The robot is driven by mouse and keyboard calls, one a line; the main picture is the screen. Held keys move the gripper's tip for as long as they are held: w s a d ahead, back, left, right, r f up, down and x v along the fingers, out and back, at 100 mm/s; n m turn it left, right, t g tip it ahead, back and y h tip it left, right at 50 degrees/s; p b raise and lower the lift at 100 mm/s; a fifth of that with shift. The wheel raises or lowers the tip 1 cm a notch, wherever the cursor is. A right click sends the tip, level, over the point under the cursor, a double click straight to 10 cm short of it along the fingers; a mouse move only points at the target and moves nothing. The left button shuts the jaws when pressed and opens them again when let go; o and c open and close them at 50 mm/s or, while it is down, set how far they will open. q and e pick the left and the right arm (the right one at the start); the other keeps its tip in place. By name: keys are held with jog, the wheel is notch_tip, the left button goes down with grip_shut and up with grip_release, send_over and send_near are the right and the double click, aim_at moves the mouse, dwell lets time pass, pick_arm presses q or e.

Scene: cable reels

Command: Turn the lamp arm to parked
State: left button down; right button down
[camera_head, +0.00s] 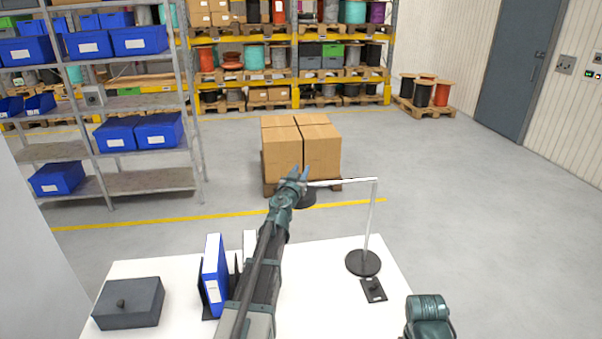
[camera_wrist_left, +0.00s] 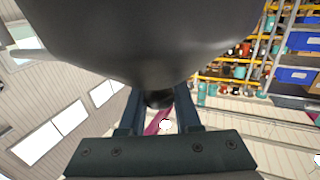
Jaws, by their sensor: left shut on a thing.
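The desk lamp stands at the right of the white table, on a round black base (camera_head: 363,263) with a thin upright post (camera_head: 370,220). Its pale lamp arm (camera_head: 345,183) reaches left from the post top, roughly level. The dark lamp head (camera_head: 309,198) hangs at the arm's left end, partly hidden by my gripper. My left gripper (camera_head: 300,172) is at this end. In the left wrist view, the big dark lamp head (camera_wrist_left: 150,40) fills the top, and its small dark knob (camera_wrist_left: 158,98) sits between my fingers, which are shut on it. My right gripper's fingers do not show.
On the white table (camera_head: 320,290) are a dark grey box (camera_head: 128,303), a blue binder (camera_head: 215,270) and a small black switch plate (camera_head: 374,290) near the lamp base. Cartons (camera_head: 302,150) stand on a pallet beyond. Shelves with blue bins (camera_head: 140,40) are at left.

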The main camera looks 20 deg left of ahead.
pick_arm(q)
jog(key=shift+w+a, duration=0.15)
jog(key=shift+a, duration=0.05)
jog(key=c, duration=0.6)
grip_release()
jog(key=shift+w+a+f, duration=0.1)
jog(key=s+d, duration=0.1)
jog(key=s, duration=0.3)
jog(key=s+d, duration=0.1)
jog(key=s, duration=0.8)
jog(key=shift+s+d, duration=0.35)
jog(key=shift+d, duration=0.05)
jog(key=shift+d+y, duration=0.1)
jog(key=shift+y, duration=0.2)
